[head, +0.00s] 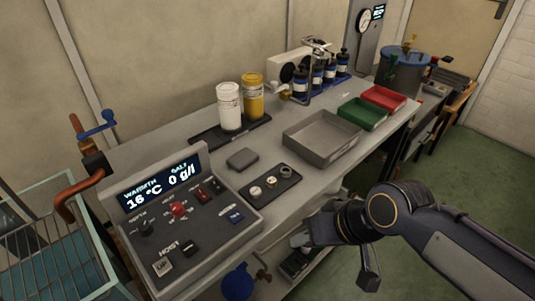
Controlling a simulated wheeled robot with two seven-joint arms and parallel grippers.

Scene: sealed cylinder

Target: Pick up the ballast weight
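No thing in the head view is labelled as the ballast weight, and I cannot tell for sure which one it is. A dark grey flat block (242,158) lies on the bench behind the console. A small black tray (287,188) beside it holds small round metal pieces (271,181). My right gripper (303,239) reaches in from the right, at the bench's front edge, apart from the block and tray. Its fingers are too small and dark to tell open from shut. My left gripper is not in view.
A control console (190,238) stands at front left, next to a wire basket (45,240). An empty grey bin (325,150), a green tray (363,114) and a red tray (384,98) line the bench. White (229,108) and yellow jars (253,100) stand behind.

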